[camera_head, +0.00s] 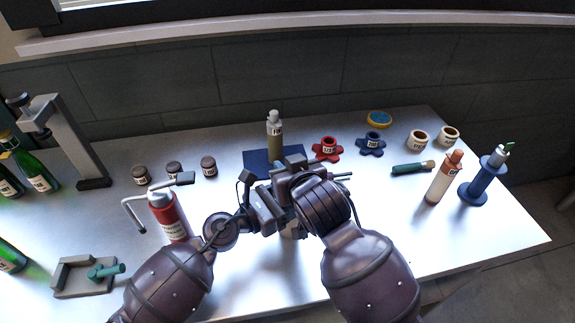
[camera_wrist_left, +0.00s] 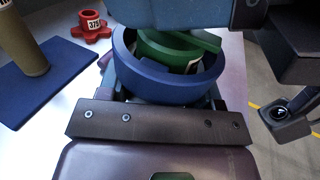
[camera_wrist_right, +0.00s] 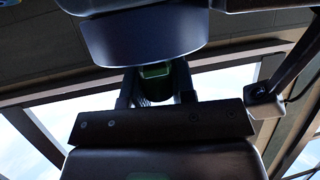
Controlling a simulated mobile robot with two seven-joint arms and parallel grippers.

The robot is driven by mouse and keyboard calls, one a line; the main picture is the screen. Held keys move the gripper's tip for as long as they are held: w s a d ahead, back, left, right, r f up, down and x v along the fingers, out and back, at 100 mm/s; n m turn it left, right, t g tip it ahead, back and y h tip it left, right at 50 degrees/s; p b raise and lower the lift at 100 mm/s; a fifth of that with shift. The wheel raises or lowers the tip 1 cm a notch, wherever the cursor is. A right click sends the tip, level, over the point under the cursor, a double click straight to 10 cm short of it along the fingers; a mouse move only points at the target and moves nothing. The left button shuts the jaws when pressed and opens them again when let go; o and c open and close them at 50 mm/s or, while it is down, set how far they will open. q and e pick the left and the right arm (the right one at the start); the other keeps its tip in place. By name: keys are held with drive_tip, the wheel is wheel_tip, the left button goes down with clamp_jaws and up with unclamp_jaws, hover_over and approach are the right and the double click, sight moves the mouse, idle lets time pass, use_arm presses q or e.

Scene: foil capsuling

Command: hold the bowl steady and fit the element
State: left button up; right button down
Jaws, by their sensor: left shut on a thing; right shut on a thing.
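The blue bowl (camera_wrist_left: 165,82) is between the fingers of my left gripper (camera_wrist_left: 165,92), which is shut on it. The green element (camera_wrist_left: 165,50) shows inside the bowl's rim in the left wrist view, slightly tilted; I cannot tell whether it is seated. In the right wrist view the element (camera_wrist_right: 155,72) is between the fingers of my right gripper (camera_wrist_right: 155,88), with the bowl (camera_wrist_right: 145,38) just beyond. In the head view both grippers meet at mid-table, the right (camera_head: 300,182) beside the left (camera_head: 258,205), and they hide the bowl and element.
A blue mat (camera_head: 258,163) with an olive bottle (camera_head: 275,138) lies just behind the grippers. Red (camera_head: 327,149) and blue (camera_head: 371,144) star-shaped knobs stand to its right. A red extinguisher-like bottle (camera_head: 170,218) stands close to my left arm. The table's front right is clear.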

drive_tip(key=shift+f, duration=0.45)
drive_tip(key=c, duration=0.9)
unclamp_jaws()
use_arm(q)
drive_tip(key=shift+d+r, duration=0.1)
use_arm(e)
drive_tip(key=shift+o, duration=0.2)
drive_tip(key=shift+f, duration=0.1)
use_arm(q)
drive_tip(key=shift+s, duration=0.1)
use_arm(e)
drive_tip(key=shift+s+a, duration=0.1)
drive_tip(key=v, duration=1.2)
